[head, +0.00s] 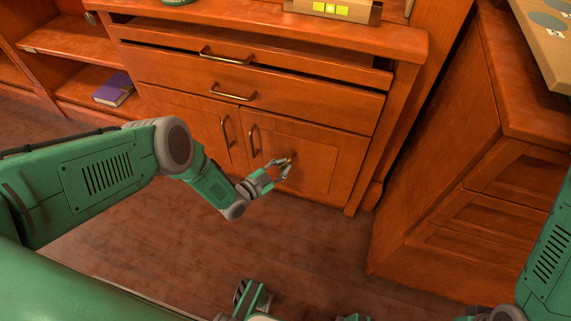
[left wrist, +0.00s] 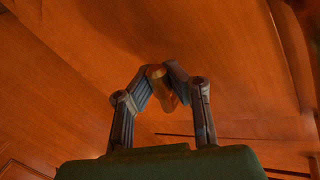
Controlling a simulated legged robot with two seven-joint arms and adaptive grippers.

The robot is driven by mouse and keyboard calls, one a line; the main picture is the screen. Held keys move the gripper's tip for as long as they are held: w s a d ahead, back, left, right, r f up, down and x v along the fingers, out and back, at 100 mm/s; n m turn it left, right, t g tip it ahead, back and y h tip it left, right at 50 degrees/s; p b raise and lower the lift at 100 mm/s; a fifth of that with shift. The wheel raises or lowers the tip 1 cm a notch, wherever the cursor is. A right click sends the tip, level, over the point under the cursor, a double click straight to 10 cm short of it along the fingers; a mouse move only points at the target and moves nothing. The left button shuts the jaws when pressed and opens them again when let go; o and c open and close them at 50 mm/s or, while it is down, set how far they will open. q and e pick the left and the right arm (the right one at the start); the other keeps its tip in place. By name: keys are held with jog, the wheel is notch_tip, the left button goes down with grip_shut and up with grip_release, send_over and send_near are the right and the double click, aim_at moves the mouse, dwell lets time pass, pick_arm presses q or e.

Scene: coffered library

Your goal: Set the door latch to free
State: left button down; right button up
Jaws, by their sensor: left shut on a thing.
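The door latch (left wrist: 160,86) is a small brass-coloured piece on the right door (head: 318,165) of the wooden cabinet. In the left wrist view the two fingers of my left gripper (left wrist: 165,74) are closed around the latch from both sides. The fingers hide part of it, and its exact angle is hard to tell. In the head view only a small bit of the latch (head: 291,156) shows by the fingertips. Both doors look closed. My right gripper is not clearly in view.
Above the doors are drawers with brass handles (head: 232,95); the top drawer (head: 250,58) has a dark gap above it. A second wooden cabinet (head: 450,170) stands at the right. A purple book (head: 113,90) lies on a left shelf. Open floor (head: 290,240) lies before the doors.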

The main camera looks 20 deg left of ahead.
aim_at(282, 153)
pick_arm(q)
jog(key=m+p, duration=0.1)
jog(key=a+r+m+g+y+p, duration=0.1)
jog(key=p, duration=0.1)
jog(key=m+y+p, duration=0.1)
jog(key=m, duration=0.1)
jog(key=shift+s+a+r, duration=0.1)
jog(key=shift+a+r, duration=0.2)
jog(key=shift+r, duration=0.1)
jog(key=shift+a+r+m+g+y+p, duration=0.25)
jog(key=shift+r+m+g+y+p, duration=0.15)
jog(key=shift+m+y+p, duration=0.45)
jog(key=shift+a+r+m+y+p, duration=0.1)
jog(key=shift+r+m+y+p, duration=0.4)
jog(key=shift+m+y, duration=0.35)
jog(key=c, duration=1.5)
grip_release()
jog(key=v, duration=1.1)
jog(key=shift+s+r, duration=0.3)
